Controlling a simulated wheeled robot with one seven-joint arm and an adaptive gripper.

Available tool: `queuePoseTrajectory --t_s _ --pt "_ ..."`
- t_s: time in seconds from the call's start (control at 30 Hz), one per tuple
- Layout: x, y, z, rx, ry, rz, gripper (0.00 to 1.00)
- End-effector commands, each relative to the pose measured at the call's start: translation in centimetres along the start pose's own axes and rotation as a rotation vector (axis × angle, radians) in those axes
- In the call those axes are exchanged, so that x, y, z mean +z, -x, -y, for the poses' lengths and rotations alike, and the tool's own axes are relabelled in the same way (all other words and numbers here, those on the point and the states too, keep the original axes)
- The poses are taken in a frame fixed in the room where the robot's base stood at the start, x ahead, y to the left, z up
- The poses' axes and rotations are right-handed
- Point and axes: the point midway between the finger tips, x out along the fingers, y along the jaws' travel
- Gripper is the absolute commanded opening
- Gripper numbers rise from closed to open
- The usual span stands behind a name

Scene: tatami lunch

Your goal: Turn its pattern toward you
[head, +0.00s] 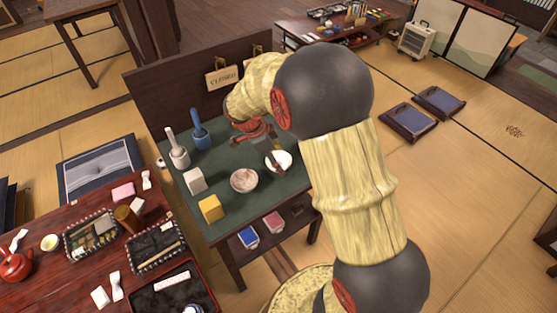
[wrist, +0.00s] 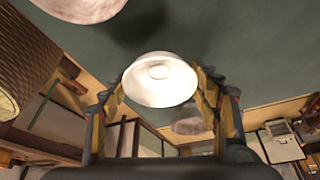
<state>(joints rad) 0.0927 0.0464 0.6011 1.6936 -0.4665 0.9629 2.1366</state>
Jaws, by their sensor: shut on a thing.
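A white bowl (head: 286,161) is at the right of the green-topped table (head: 217,174) in the head view, under my arm. My gripper (head: 275,160) reaches down to it from the left and partly covers it. In the wrist view my gripper (wrist: 160,82) has its fingers on both sides of the white bowl (wrist: 160,78), shut on it. The side of this bowl that shows is plain white; I see no pattern on it. I cannot tell whether it touches the tabletop. A second, speckled pinkish bowl (head: 244,181) stands to its left.
White (head: 195,180) and yellow blocks (head: 211,208) stand on the table's left side, with white (head: 176,149) and blue long-handled things (head: 200,131) behind. A back panel with a CLOSED sign (head: 221,77) rises behind. Red and blue items (head: 248,237) lie on a lower shelf.

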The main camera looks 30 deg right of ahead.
Motion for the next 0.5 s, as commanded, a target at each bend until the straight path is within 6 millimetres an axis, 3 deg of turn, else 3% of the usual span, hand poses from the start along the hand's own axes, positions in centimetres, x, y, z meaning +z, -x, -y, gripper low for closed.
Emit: queuePoseTrajectory --t_s 0.23,0.27,0.5 --pt "0.12 -0.32 0.01 0.0 0.0 0.0 0.36" --pt "0.12 -0.3 0.02 0.0 0.0 0.0 0.63" --pt "0.12 -0.3 0.01 0.0 0.0 0.0 0.76"
